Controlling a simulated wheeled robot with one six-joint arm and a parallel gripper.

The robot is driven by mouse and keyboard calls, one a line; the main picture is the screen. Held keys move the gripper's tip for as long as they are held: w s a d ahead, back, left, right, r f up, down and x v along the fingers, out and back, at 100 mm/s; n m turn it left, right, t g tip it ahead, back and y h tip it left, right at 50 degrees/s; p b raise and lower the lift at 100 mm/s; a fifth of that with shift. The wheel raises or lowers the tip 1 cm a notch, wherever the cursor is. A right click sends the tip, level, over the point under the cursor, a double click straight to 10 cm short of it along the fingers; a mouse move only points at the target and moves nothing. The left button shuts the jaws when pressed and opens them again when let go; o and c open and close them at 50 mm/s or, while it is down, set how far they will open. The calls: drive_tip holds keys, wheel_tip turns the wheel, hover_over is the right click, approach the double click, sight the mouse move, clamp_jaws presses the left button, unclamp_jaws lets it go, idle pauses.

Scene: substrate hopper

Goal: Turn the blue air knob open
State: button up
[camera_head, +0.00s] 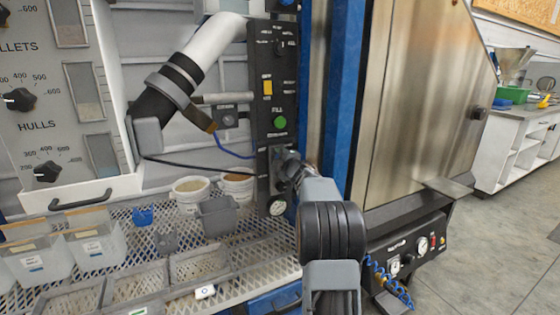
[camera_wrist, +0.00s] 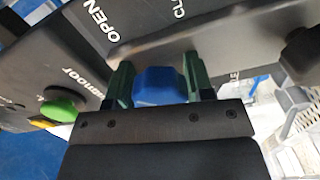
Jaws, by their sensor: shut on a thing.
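The blue air knob (camera_wrist: 160,88) is in the middle of the wrist view, on a dark panel with the printed words OPEN and part of a word starting CL. My gripper (camera_wrist: 158,80) has its two green fingers on either side of the knob, shut on it. In the head view my gripper (camera_head: 287,172) is at the lower part of the dark control panel (camera_head: 260,140); there the knob is hidden behind my gripper and arm. I cannot tell how far the knob is turned.
Above the gripper are a green FILL button (camera_head: 280,122) and a yellow switch (camera_head: 267,87). A round gauge (camera_head: 278,208) is just below. Tubs (camera_head: 190,190) and trays (camera_head: 200,262) stand on the mesh shelf to the left. A steel cabinet (camera_head: 415,100) is to the right.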

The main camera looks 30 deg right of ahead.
idle(0.4)
drive_tip(key=o, duration=0.9)
drive_tip(key=shift+o, duration=0.2)
drive_tip(key=shift+s, duration=0.1)
